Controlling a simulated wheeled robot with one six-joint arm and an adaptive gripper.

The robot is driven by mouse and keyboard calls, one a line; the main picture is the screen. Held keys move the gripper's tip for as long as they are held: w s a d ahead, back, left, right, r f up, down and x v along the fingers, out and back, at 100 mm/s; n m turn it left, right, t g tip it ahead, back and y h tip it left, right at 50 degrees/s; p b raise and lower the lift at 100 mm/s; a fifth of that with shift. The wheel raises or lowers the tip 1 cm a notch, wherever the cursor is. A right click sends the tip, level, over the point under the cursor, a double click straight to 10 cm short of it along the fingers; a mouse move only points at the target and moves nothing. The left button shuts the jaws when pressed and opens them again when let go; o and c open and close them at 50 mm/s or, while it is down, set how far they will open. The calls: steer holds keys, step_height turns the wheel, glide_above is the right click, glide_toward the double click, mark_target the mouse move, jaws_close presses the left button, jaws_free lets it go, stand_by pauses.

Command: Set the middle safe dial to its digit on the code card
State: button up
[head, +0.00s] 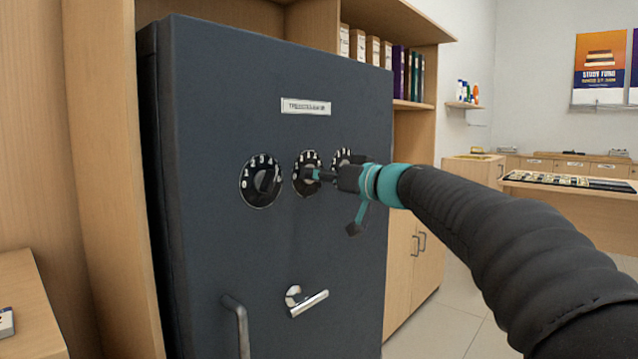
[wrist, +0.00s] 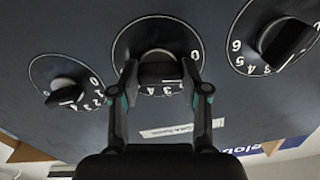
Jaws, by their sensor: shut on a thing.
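The safe (head: 200,120) is dark blue-grey and has a row of three black dials with white digits. The middle dial (head: 298,187) shows partly behind my gripper (head: 317,175). In the wrist view, the fingers of my gripper (wrist: 160,76) are closed on both sides of the knob (wrist: 158,57) of the middle dial (wrist: 128,48). The knob's pointer side faces the digits around 3, but the exact digit is unclear. The left dial (head: 250,188) and right dial (head: 338,154) stand apart from the gripper. No readable code card shows.
A white label (head: 306,106) is above the dials. A lever handle (head: 306,301) and a grey pull bar (head: 240,325) stick out lower on the door. A white item (head: 6,323) is cut off on the wooden surface at left. Shelves with binders (head: 398,75) stand behind.

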steer(key=shift+w+d+r+m+p, duration=0.1)
steer(key=shift+m+p, duration=1.4)
steer(key=shift+m, duration=5.2)
steer(key=shift+w+m+p, duration=0.1)
steer(key=shift+m+p, duration=1.4)
steer(key=shift+m, duration=5.2)
steer(key=o, duration=1.1)
steer(key=shift+o, duration=0.2)
